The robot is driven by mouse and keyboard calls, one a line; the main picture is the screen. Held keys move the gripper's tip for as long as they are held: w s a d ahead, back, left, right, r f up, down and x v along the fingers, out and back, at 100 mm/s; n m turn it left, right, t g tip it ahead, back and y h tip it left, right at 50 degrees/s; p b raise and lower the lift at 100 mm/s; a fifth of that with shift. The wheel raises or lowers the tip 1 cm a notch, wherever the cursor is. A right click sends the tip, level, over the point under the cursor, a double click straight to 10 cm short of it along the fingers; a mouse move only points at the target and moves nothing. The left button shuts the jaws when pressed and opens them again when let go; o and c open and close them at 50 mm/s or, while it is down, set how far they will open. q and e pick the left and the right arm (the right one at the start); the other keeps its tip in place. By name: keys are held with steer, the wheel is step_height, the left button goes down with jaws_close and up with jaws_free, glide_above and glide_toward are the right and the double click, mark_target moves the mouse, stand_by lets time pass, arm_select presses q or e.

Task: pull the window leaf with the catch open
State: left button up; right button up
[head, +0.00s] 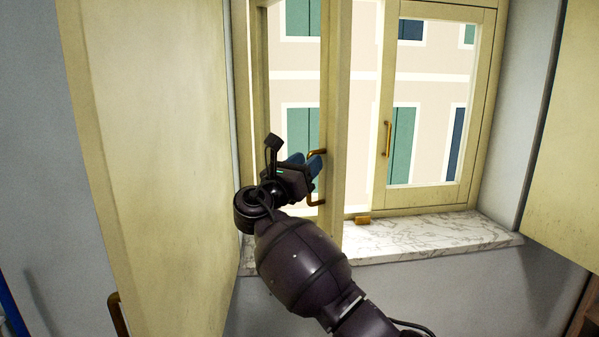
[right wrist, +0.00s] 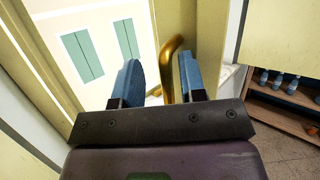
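The left window leaf (head: 337,120) stands swung inward from the frame, with its free edge toward the room. Its brass handle (head: 316,202) also shows in the right wrist view (right wrist: 170,62). My right gripper (head: 304,165) is at this handle, with the blue fingertips (right wrist: 160,78) on either side of it. The fingers are apart, with a clear gap between the handle and the left finger. The right window leaf (head: 432,198) looks shut and has its own brass handle (head: 387,138). I cannot tell which part is the catch. My left gripper is out of view.
A small brass block (head: 362,219) sits on the marble sill (head: 430,236) near the right leaf's lower corner. A large cream door panel (head: 150,150) stands on the left, and another cream panel (head: 570,130) at the right. The right wrist view shows a wooden shelf (right wrist: 285,112) with bottles.

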arm_select(q)
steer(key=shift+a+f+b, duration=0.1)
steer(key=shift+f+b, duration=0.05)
steer(key=shift+b, duration=0.2)
arm_select(e)
step_height(320, 180, up, 19)
steer(key=s+a, duration=0.1)
steer(key=a, duration=0.1)
steer(key=shift+s+a+t, duration=0.15)
steer(key=shift+a+t, duration=0.1)
steer(key=shift+t, duration=0.15)
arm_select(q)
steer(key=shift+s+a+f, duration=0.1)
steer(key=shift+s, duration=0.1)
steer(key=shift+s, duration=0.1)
